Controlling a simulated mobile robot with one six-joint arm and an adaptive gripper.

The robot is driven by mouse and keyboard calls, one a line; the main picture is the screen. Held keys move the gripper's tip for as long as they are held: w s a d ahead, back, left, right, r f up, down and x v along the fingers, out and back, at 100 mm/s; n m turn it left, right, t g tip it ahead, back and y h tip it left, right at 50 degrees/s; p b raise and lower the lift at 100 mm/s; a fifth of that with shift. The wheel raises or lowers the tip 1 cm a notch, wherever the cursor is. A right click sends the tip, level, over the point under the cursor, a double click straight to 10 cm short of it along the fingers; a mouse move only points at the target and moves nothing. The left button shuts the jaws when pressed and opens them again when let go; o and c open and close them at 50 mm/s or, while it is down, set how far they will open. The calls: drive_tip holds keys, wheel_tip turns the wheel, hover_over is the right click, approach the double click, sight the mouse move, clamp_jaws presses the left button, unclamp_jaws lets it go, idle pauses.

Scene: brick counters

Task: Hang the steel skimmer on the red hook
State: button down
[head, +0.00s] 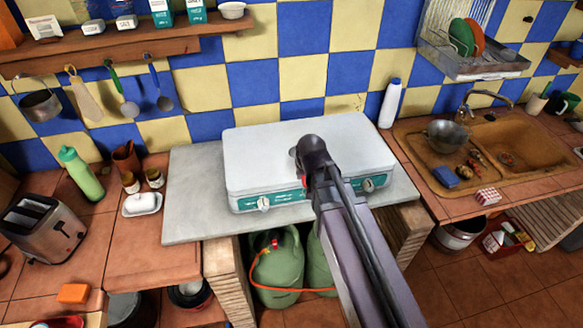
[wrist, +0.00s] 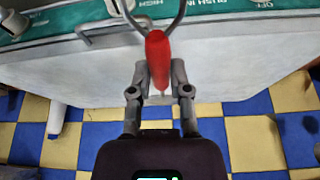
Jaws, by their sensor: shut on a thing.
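My gripper (wrist: 161,84) is shut on a utensil with a red handle (wrist: 157,52). Two steel wires spread from the handle and run out of the top of the wrist view, so the utensil's head is out of sight and I cannot tell whether it is the skimmer.
A wooden shelf (head: 130,52) on the tiled wall has a pot (head: 41,105), a wooden spatula (head: 84,98), a green ladle (head: 129,108) and a blue ladle (head: 164,102) hanging below it. A white bottle (head: 391,103) stands right of the stove. A dish rack (head: 480,62) hangs above the sink.

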sight(291, 149)
drive_tip(key=shift+a+r+p, duration=0.1)
drive_tip(key=shift+r+p, duration=0.3)
drive_tip(key=shift+r, duration=0.25)
drive_tip(key=w+a, duration=0.1)
drive_tip(key=w, duration=0.3)
drive_tip(key=w+a+f+b, duration=0.1)
drive_tip(key=w+a, duration=0.1)
drive_tip(key=w, duration=0.2)
drive_tip(key=w+a, duration=0.1)
drive_tip(key=w, duration=0.3)
drive_tip(key=shift+w+a+f, duration=0.2)
drive_tip(key=shift+w, duration=0.1)
drive_tip(key=shift+w+a, duration=0.1)
drive_tip(key=shift+w, duration=0.15)
drive_tip(key=shift+w+a+f+b, duration=0.1)
drive_tip(key=shift+w+a+b, duration=0.1)
drive_tip(key=shift+w, duration=0.3)
drive_tip(key=shift+w+a+b, duration=0.1)
drive_tip(key=shift+w+b, duration=0.05)
drive_tip(key=shift+w, duration=0.3)
drive_tip(key=shift+w+f+b, duration=0.1)
drive_tip(key=shift+f+b, duration=0.7)
drive_tip(key=shift+f, duration=0.1)
drive_tip(key=shift+f+b, duration=0.7)
drive_tip(key=shift+b, duration=0.05)
